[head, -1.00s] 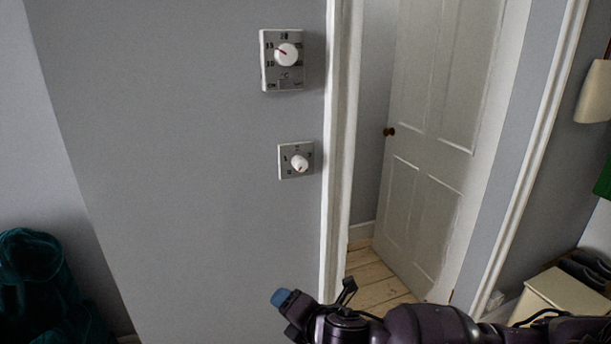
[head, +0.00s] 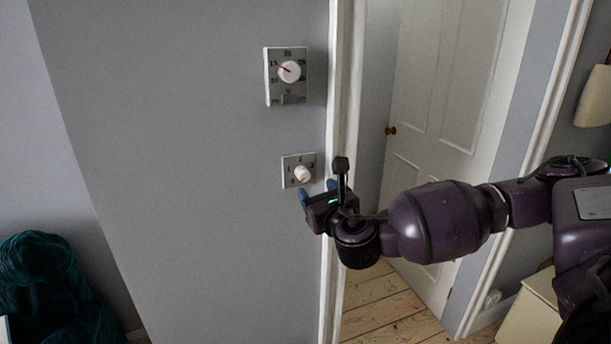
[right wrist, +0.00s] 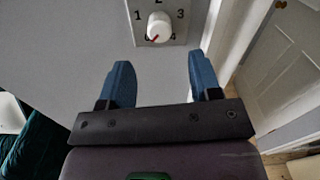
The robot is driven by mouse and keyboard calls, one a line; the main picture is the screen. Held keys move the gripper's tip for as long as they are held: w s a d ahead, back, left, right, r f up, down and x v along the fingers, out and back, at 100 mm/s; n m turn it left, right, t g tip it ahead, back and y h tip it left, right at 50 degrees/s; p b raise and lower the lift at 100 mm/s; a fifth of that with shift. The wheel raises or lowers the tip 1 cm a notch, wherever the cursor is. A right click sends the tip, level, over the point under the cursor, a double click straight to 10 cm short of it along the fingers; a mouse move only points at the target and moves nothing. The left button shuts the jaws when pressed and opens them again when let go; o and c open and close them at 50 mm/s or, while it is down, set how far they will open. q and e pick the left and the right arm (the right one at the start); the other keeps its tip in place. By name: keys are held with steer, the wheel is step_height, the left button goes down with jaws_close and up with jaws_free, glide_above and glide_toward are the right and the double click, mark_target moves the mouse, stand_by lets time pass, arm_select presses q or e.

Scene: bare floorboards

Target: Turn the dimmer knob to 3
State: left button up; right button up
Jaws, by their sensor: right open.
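The dimmer knob (head: 302,174) is a small white round knob on a grey square wall plate (head: 289,182), beside the door frame. In the right wrist view the knob (right wrist: 159,24) has numbers around it, with 1 at left, 3 at right and 4 at lower right. Its red mark points down and slightly left, toward a partly covered number at the bottom. My right gripper (head: 317,190) is open and empty, just below the knob. Its two blue fingers (right wrist: 160,64) are spread in the right wrist view, with the knob ahead between their lines, apart from them. My left gripper is not in view.
A larger thermostat-like dial (head: 289,71) is on the wall above. The white door frame (head: 341,110) stands close to the right of the plate, with an open door (head: 440,110) beyond. A dark teal armchair (head: 40,285) is at lower left. The wall left of the plate is clear.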

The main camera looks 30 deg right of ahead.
mark_target(305, 177)
steer(key=p+x, duration=0.1)
steer(key=x, duration=0.6)
steer(key=shift+w, duration=0.25)
steer(key=shift+c, duration=0.3)
steer(key=c, duration=0.9)
